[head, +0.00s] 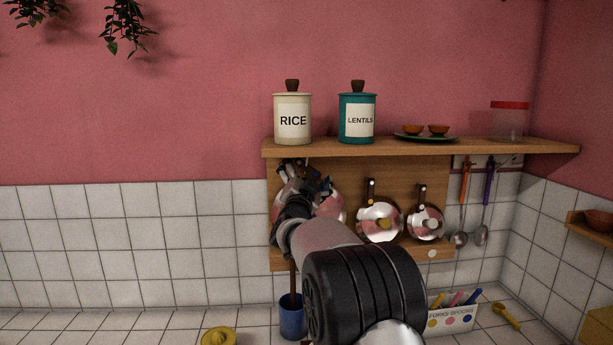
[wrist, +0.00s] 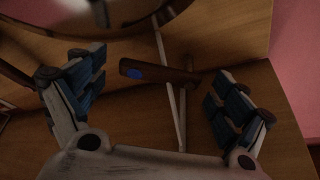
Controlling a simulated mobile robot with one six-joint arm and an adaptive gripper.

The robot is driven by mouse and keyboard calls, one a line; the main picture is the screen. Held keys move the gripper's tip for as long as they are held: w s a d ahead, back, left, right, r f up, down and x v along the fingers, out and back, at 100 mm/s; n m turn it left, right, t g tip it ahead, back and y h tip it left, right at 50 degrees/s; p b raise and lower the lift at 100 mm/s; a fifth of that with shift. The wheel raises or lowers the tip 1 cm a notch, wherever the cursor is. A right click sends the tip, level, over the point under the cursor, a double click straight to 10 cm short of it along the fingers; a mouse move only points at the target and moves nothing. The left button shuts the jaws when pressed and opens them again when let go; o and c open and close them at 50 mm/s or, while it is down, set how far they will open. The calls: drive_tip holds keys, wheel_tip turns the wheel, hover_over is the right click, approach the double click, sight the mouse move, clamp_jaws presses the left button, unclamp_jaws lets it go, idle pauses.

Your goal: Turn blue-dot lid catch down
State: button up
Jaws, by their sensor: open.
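The blue-dot catch (wrist: 150,73) is a short dark brown bar with a blue dot near its left end in the wrist view. It lies roughly sideways across that picture, between my open fingers and apart from both. My gripper (wrist: 158,82) holds nothing; in the head view my gripper (head: 308,180) is in front of the board's left lid (head: 333,208), hiding most of it and its catch. In the wrist view a shiny round lid edge (wrist: 190,6) shows at the top, beyond the catch.
Two more lids, the middle lid (head: 379,222) and right lid (head: 425,223), hang on the wooden board (head: 400,172). The shelf (head: 420,148) above carries a rice canister (head: 292,119), a lentils canister (head: 357,118) and a plate with bowls. Ladles (head: 483,205) hang at right.

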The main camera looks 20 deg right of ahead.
drive_tip(key=v, duration=1.2)
drive_tip(key=shift+r, duration=0.15)
drive_tip(key=shift+c, duration=0.2)
